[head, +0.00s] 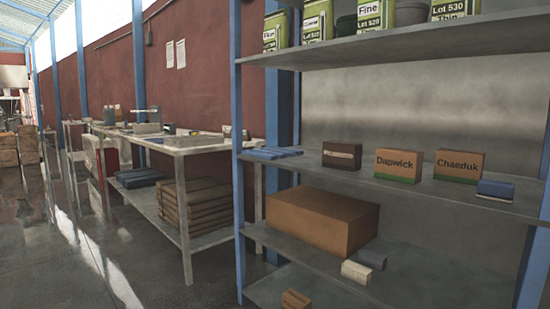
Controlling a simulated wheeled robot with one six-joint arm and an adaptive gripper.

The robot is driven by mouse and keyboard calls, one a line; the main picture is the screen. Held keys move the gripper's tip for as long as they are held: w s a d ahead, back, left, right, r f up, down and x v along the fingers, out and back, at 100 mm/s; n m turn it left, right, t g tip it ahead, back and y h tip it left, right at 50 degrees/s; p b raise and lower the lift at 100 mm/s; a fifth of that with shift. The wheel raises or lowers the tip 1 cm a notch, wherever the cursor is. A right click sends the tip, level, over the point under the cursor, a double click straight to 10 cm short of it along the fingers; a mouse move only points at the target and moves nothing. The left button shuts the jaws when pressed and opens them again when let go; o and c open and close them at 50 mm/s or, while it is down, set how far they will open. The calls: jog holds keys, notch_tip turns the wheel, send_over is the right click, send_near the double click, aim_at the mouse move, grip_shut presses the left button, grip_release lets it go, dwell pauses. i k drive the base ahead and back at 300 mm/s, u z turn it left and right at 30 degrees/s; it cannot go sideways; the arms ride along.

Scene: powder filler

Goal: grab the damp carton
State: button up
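Three small cartons stand on the middle shelf of the blue-posted rack. The left one, a dark brown carton (342,150) with a pale band, is much darker than the others; its dark tone may be damp, but I cannot tell for sure. To its right stand a tan and green carton marked Dapwick (398,166) and one marked Chaeduk (459,167). A larger plain brown box (322,220) sits on the shelf below. My gripper is not in view.
Folded blue cloths (274,153) and a blue-white block (495,188) lie on the middle shelf (310,168). Labelled Lot 530 packs (375,17) stand above. Small blocks (356,271) lie below. A workbench (200,143) stands left. The wet-looking floor (130,255) is open at left.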

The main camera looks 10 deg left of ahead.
aim_at(336, 155)
jog(key=u, duration=1.65)
jog(key=i, duration=4.05)
jog(key=z, duration=3.15)
